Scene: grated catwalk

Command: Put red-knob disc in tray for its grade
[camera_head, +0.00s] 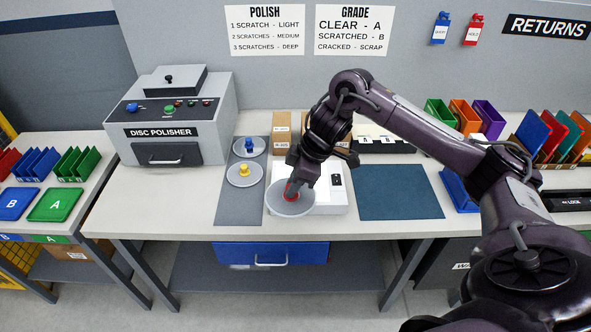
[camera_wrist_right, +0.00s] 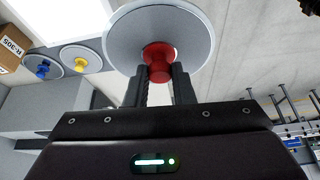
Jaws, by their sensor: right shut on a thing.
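My right gripper (camera_head: 292,181) is shut on the red knob (camera_wrist_right: 158,65) of a grey disc (camera_head: 290,205). In the head view the disc overlaps the grey mat and the left part of a white box-like device (camera_head: 337,205); I cannot tell whether it touches them. In the right wrist view the disc (camera_wrist_right: 150,22) is tilted beyond the fingers, and no scratch or crack can be made out. At the far left lie a blue tray marked B (camera_head: 16,204) and a green tray marked A (camera_head: 55,205). My left gripper is not in view.
A yellow-knob disc (camera_head: 244,175) and a blue-knob disc (camera_head: 248,147) lie on the grey mat (camera_head: 238,211). The disc polisher (camera_head: 172,119) stands behind left. The grade sign (camera_head: 354,30) reads clear A, scratched B, cracked scrap. The dark blue mat (camera_head: 400,192) is bare.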

